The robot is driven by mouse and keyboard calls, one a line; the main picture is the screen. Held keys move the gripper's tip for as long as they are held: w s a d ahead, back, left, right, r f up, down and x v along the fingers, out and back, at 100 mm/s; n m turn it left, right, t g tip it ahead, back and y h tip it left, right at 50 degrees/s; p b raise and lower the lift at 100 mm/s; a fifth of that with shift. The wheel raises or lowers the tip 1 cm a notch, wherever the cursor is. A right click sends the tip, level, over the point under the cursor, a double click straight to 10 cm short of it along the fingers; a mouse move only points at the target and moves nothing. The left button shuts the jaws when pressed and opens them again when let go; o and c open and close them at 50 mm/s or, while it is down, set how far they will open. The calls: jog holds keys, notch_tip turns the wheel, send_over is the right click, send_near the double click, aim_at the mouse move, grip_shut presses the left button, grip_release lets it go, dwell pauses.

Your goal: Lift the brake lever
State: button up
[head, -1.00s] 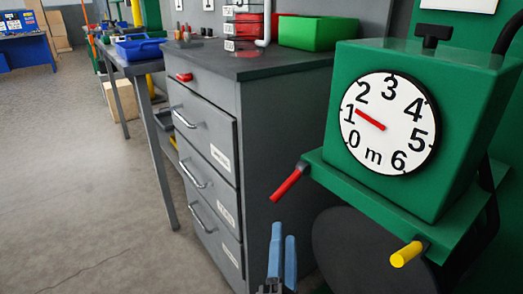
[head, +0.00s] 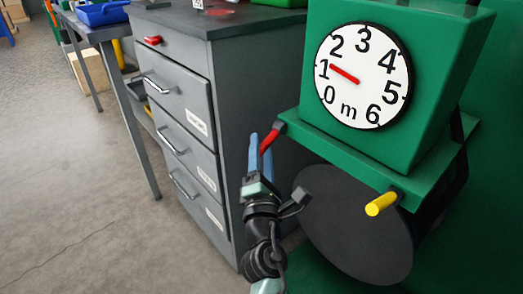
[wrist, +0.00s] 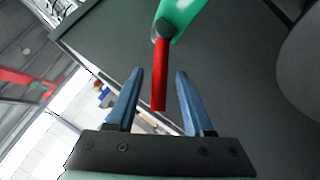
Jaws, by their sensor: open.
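A green machine (head: 400,85) with a round white dial (head: 363,75) stands at the right in the head view; its red needle points near 1. A red-handled lever (head: 270,140) sticks out from the left of its green ledge, angled downward. A yellow-handled lever (head: 380,204) sticks out at the front right. No label shows which is the brake lever. My gripper (head: 262,143) is open at the red lever. In the wrist view, the red handle (wrist: 160,80) lies between the open blue fingers of my gripper (wrist: 160,73), with a gap on both sides.
A grey drawer cabinet (head: 185,100) stands close to the left of my gripper. A large dark disc (head: 355,235) sits under the machine's ledge. A workbench (head: 110,30) with a blue bin (head: 102,13) is further back. Floor at the left is clear.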

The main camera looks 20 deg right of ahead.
jog(key=shift+w+d+r, duration=0.1)
jog(key=shift+w, duration=0.3)
grip_shut()
dwell(1.3)
